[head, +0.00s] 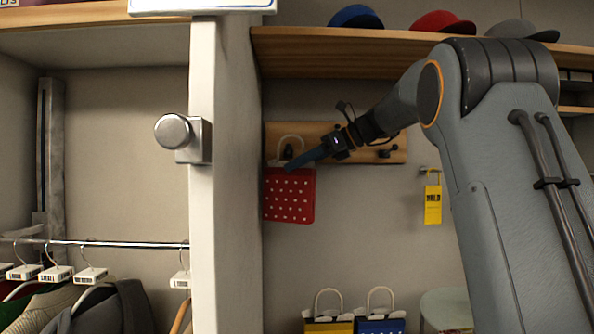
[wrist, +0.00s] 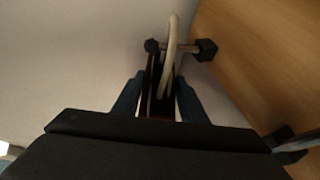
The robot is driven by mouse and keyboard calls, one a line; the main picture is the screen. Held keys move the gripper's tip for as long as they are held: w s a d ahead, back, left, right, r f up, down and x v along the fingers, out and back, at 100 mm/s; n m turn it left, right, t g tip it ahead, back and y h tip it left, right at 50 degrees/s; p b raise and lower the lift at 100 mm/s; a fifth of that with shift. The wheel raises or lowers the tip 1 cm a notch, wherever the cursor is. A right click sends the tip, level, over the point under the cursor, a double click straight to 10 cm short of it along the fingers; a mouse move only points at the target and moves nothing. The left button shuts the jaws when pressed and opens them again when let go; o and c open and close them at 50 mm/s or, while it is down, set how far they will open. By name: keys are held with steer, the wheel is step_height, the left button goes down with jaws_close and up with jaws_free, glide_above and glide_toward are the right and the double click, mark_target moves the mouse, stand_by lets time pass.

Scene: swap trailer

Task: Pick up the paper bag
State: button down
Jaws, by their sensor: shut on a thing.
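A red paper bag (head: 289,196) with white dots and a pale loop handle hangs at a wooden peg board (head: 332,129) on the back wall. My gripper (head: 288,167) is at the bag's top edge, shut on it. In the wrist view the two blue fingers of my gripper (wrist: 157,100) stand on either side of the bag's thin dark top (wrist: 150,90). The pale handle (wrist: 171,55) rises past a dark peg (wrist: 205,49). I cannot tell whether the handle still rests on the peg.
A yellow bag (head: 328,326) and a blue bag (head: 380,325) stand below. A yellow tag (head: 433,204) hangs on the right. A pale post (head: 222,190) with a round knob (head: 173,131) stands left of the bag. A shelf with caps (head: 444,22) runs above.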

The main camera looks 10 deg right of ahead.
steer(key=s+b, duration=0.4)
steer(key=s, duration=1)
steer(key=shift+s, duration=0.2)
